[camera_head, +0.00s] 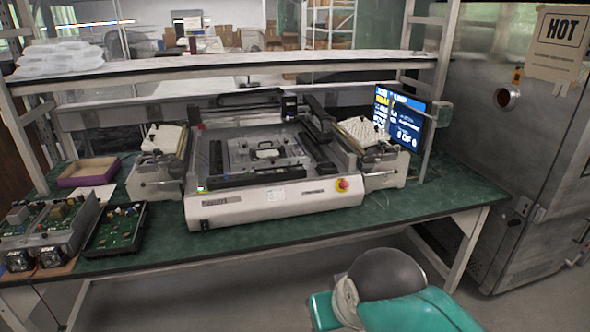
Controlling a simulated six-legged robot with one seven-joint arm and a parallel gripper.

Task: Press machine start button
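A white and grey machine (262,207) with an open top stands on the green bench, its low front panel facing me. A round red button (341,184) on a yellow base sits at the right end of that panel. A small bright green and yellow patch (201,188) shows at the upper left end of the panel; it is too small to tell whether it is a button or a light. No label on the panel is readable. My gripper's fingers are not in view. A teal and dark link of my arm shows at the bottom right, apart from the bench.
The green bench (400,206) has a bare strip in front of the machine. Circuit board units (48,228) and a purple box (88,171) stand at left. A monitor (400,118) stands at right. A metal cabinet marked HOT (535,150) borders the right side.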

